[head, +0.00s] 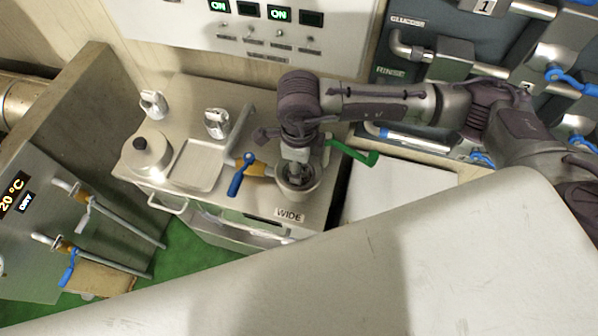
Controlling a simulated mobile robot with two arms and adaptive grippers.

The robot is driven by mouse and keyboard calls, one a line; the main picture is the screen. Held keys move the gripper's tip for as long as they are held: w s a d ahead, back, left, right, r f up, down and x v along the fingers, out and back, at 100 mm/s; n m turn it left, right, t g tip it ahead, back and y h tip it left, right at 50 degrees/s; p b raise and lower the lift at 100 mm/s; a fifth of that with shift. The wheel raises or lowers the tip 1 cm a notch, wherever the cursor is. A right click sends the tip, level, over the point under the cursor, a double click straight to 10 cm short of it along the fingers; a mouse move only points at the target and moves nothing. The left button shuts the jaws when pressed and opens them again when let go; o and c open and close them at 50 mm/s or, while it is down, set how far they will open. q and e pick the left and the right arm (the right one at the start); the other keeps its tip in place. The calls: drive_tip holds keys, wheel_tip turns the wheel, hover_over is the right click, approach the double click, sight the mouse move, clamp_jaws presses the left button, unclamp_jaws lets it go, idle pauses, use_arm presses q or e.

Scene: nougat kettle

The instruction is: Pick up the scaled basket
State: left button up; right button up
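My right gripper (295,180) points down into the mouth of a round grey vessel (311,190) at the right end of the steel counter, above the label WIDE. Its fingertips are partly hidden, so I cannot tell whether they are open or closed on something. An orange piece with a blue handle (238,178) reaches out left of the vessel, and a green handle (352,153) reaches out to the right. I cannot tell whether these belong to a basket inside, and no scale is clearly visible. My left gripper is not in view.
The steel counter (245,200) also holds a square tray (198,165), a round lidded pot (147,152) and taps. Blue-handled items (100,279) hang by the panel at lower left. A pipe panel (400,73) stands behind my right arm. Green floor (190,262) shows below.

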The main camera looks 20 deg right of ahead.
clamp_jaws()
idle(0.5)
